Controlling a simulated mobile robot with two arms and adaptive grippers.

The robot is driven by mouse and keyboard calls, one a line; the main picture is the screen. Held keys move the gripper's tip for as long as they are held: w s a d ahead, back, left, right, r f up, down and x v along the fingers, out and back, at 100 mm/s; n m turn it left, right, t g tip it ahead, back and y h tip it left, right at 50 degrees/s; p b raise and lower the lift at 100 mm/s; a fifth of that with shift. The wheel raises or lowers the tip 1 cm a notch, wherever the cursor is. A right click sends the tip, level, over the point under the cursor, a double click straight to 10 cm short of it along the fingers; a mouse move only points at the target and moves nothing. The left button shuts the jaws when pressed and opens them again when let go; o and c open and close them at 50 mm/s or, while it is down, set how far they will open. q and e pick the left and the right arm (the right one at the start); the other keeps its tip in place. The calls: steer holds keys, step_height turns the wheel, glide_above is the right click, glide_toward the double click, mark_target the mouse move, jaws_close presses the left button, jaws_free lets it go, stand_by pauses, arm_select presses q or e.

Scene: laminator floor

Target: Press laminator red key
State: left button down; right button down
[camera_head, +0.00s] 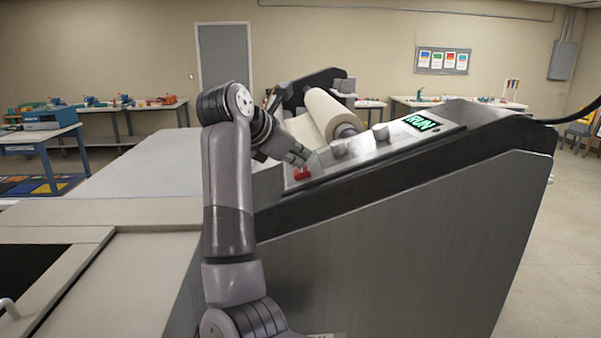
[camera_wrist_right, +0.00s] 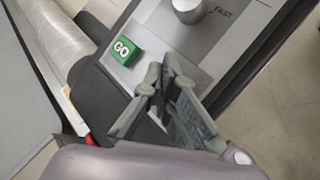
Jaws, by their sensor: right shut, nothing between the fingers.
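The laminator's sloped control panel (camera_head: 395,140) shows in the head view, with a red key (camera_head: 301,173) at its lower left end. My right gripper (camera_head: 301,154) is shut and empty, with its fingertips just above and beside the red key; I cannot tell whether they touch the panel. In the right wrist view the shut fingers (camera_wrist_right: 161,78) hang over the panel, just beside a green key marked GO (camera_wrist_right: 124,51). The red key cannot be made out there and may be hidden behind the fingers. My left gripper is not in view.
Knobs (camera_head: 339,149) and a green RUN display (camera_head: 422,123) sit farther up the panel. A pale roll (camera_head: 325,112) lies behind it. A wide flat bed (camera_head: 140,165) extends left. Workbenches (camera_head: 40,135) stand at the back. The floor at right (camera_head: 560,230) is clear.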

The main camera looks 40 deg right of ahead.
steer(key=shift+s+d+f+b, duration=0.1)
steer(key=shift+d+f+b, duration=0.05)
steer(key=shift+f+b, duration=0.3)
stand_by(0.6)
steer(key=shift+r, duration=0.1)
steer(key=shift+a+r+p, duration=0.25)
steer(key=shift+r+p, duration=0.45)
steer(key=shift+r, duration=0.05)
steer(key=r+p, duration=0.1)
steer(key=a+r+p, duration=0.1)
steer(key=r, duration=0.1)
steer(key=w+r+p, duration=0.1)
steer(key=p, duration=0.1)
steer(key=shift+w+a+r, duration=0.1)
steer(key=shift+a+r, duration=0.15)
steer(key=shift+r, duration=0.1)
